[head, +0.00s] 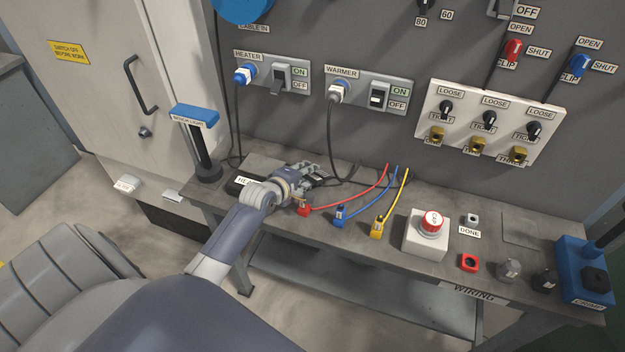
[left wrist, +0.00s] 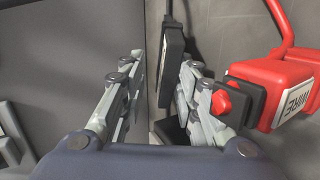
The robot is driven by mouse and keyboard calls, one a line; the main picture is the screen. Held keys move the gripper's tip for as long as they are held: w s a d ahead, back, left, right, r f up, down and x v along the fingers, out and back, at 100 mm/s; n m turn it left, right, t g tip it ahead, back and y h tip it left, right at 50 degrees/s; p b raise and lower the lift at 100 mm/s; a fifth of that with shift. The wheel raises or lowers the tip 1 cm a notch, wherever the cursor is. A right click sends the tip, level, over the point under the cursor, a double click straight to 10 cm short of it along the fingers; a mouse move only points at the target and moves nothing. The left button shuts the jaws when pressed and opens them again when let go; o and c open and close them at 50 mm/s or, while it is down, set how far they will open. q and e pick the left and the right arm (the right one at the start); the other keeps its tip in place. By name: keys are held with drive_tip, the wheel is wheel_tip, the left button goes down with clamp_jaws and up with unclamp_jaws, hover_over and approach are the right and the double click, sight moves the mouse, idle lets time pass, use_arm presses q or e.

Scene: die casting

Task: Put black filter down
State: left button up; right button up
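My left gripper (head: 312,173) is over the left part of the bench, by the back wall. In the left wrist view its two fingers (left wrist: 160,80) stand apart. A black block with a cable at its top (left wrist: 174,65), which looks like the black filter, is between the fingertips, close to the right finger. A gap shows between it and the left finger. In the head view a dark block (head: 319,181) shows beside the fingertips, partly hidden by the hand; whether it rests on the bench is unclear. My right gripper is not in view.
A red connector (head: 304,209) lies just right of the hand, with blue (head: 341,215) and yellow (head: 378,226) ones further right. A black labelled box (head: 240,185) is left. A white box with a red button (head: 427,233) stands on the bench (head: 322,228).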

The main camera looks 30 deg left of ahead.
use_arm(q)
drive_tip(key=p+v, duration=0.7)
drive_tip(key=shift+r, duration=0.2)
drive_tip(key=shift+s+r+p, duration=0.1)
drive_tip(key=shift+s+p, duration=0.15)
drive_tip(key=shift+p, duration=0.2)
drive_tip(key=shift+s, duration=0.25)
drive_tip(key=shift+r+p, duration=0.25)
drive_tip(key=shift+p, duration=0.15)
wheel_tip(320, 180, up, 7)
drive_tip(key=s+p, duration=0.2)
drive_tip(key=p, duration=0.6)
drive_tip(key=shift+s, duration=0.3)
drive_tip(key=shift+d+f, duration=0.1)
drive_tip(key=shift+d, duration=0.05)
